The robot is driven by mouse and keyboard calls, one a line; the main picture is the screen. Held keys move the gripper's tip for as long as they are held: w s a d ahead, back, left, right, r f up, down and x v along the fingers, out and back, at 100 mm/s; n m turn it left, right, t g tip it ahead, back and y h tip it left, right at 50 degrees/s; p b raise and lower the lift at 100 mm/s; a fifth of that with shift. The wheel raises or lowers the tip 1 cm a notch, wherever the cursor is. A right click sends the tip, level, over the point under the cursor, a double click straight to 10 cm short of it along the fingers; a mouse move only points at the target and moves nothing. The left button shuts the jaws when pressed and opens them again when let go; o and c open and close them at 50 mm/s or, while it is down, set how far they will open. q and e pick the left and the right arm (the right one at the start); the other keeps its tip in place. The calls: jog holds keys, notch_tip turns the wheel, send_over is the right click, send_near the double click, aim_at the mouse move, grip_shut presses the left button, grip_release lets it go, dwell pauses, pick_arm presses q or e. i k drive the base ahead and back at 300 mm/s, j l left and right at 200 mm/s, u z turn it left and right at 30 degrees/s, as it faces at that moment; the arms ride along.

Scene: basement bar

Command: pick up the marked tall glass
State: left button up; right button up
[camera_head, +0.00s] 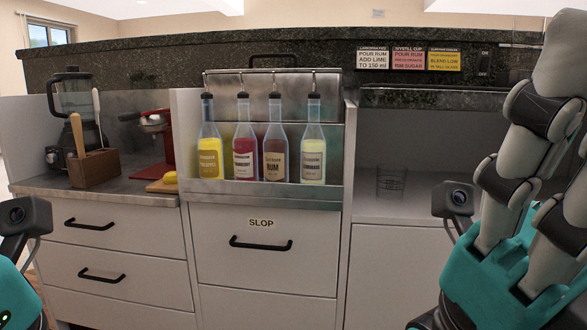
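A clear glass (391,181) with faint markings on its side stands upright in the open bay right of the bottle rack. It is the only drinking glass I can make out, and it looks empty. My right arm comes in from the right, its teal wrist at the lower right, to the right of and nearer than the glass. Nothing touches the glass.
Several pour bottles (274,150) stand in a metal rack (265,194) left of the glass. A blender (75,100), wooden block (92,168), red press (155,130) and cutting board (161,187) occupy the left counter. Drawers (265,265) lie below; a raised dark ledge (430,98) overhangs the bay.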

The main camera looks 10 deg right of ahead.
aim_at(526, 39)
jog(key=z, duration=1.35)
